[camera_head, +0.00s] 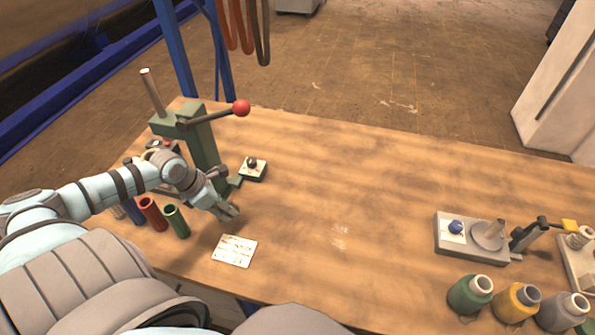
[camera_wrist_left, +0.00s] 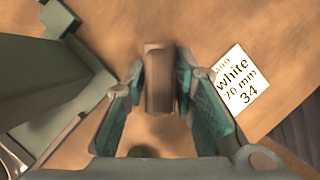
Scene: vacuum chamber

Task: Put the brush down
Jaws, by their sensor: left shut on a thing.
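My left gripper (camera_head: 229,211) is low over the left part of the wooden workbench (camera_head: 340,190), just above the printed card in the head view. In the left wrist view, the gripper (camera_wrist_left: 160,82) has its two teal fingers on either side of a brown, block-like piece, which I take to be the brush (camera_wrist_left: 158,75). It is shut on this piece. The brush is mostly hidden by the gripper in the head view. I cannot tell whether it touches the bench. My right gripper is not in view.
A green press (camera_head: 203,145) with a red-knobbed lever stands behind my left arm. A white card (camera_head: 235,250) lies near the gripper. Red (camera_head: 152,213) and green (camera_head: 177,221) tubes stand left. A grey fixture (camera_head: 472,238) and spools (camera_head: 470,294) are right. The bench's middle is clear.

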